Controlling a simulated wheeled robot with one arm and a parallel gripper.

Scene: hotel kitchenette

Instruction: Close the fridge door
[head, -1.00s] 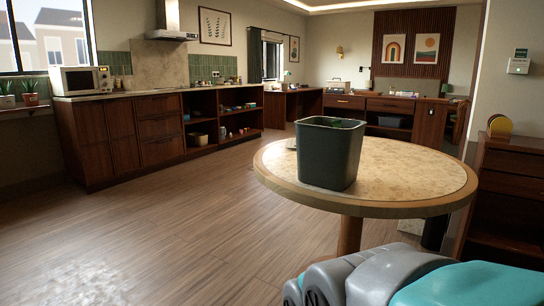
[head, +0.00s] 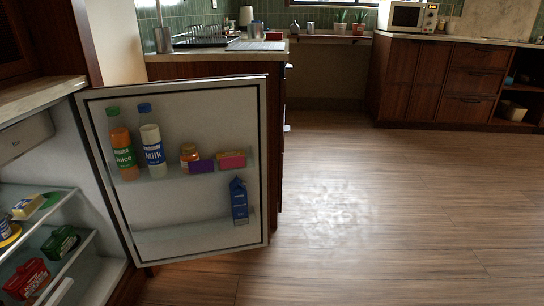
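The fridge door (head: 205,205) stands wide open in the head view, left of the middle, with its inner side facing me. Its shelves hold a juice bottle (head: 122,152), a milk bottle (head: 152,150), a jar and small packs, and a blue carton (head: 239,201). The open fridge body (head: 92,180) is at the left edge, joined to the door along the door's left side. Its glass shelves hold several food items. The door's outer side and any handle on it are hidden. My gripper is not in view.
A counter with a dish rack (head: 205,38) stands right behind the door. A microwave (head: 412,17) sits on the far counter above wooden cabinets (head: 440,80). The wooden floor (head: 400,220) right of the door is clear.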

